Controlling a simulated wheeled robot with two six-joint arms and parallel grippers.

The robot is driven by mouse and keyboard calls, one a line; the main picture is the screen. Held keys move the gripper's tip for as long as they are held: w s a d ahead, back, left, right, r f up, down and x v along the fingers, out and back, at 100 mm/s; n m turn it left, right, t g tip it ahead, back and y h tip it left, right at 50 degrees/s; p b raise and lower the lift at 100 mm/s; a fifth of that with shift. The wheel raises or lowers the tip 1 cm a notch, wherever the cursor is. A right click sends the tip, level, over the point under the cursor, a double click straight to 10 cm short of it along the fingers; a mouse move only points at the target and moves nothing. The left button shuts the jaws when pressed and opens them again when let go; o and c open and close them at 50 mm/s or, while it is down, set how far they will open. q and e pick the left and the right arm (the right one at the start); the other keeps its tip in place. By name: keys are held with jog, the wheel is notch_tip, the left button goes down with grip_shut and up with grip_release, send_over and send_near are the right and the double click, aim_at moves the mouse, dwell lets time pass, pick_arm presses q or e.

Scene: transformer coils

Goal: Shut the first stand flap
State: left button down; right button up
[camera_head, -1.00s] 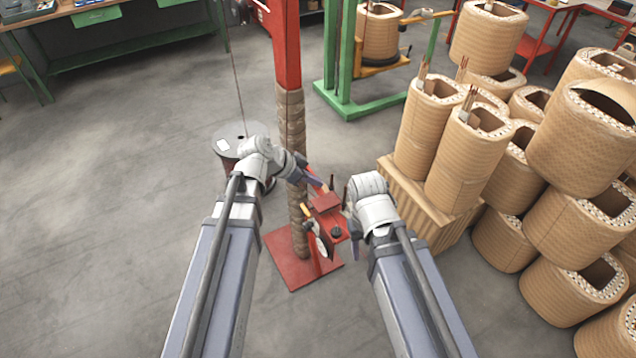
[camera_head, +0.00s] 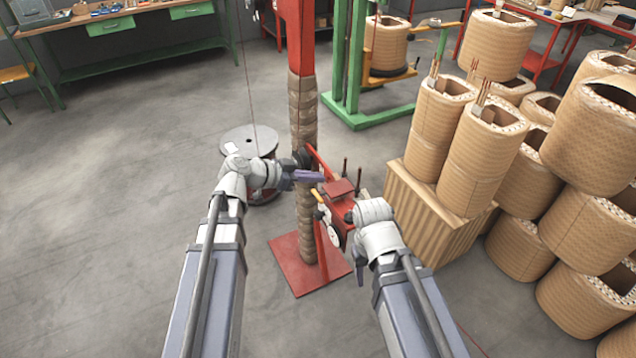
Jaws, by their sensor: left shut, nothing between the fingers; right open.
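The red stand has a square base plate (camera_head: 308,272) on the floor and a tall post (camera_head: 305,125) with a brown wrapped lower part. A red box (camera_head: 337,210) with a small pale wheel is at the post's right side. A red flap-like plate (camera_head: 341,187) is on its top; its hinge and exact angle are too small to tell. My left gripper (camera_head: 308,176) is shut and empty, its purple fingers pointing right just left of the plate; contact cannot be told. My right gripper (camera_head: 359,268) is open, just right of and below the box, its fingers mostly hidden by my wrist.
A grey cable drum (camera_head: 250,142) stands left behind the post. A ribbed crate (camera_head: 435,222) bearing tan coils (camera_head: 470,150) stands close on the right, with more coils stacked beyond. A green stand (camera_head: 368,119) is behind. The floor at left is clear.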

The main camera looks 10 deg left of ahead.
pick_arm(q)
notch_tip(320, 180, down, 6)
jog(key=s+a+t+h+b, duration=0.1)
jog(key=t+h+b, duration=0.1)
jog(key=b, duration=0.9)
jog(key=shift+s+a+h, duration=0.15)
jog(key=shift+a+h, duration=0.25)
jog(key=shift+h, duration=0.1)
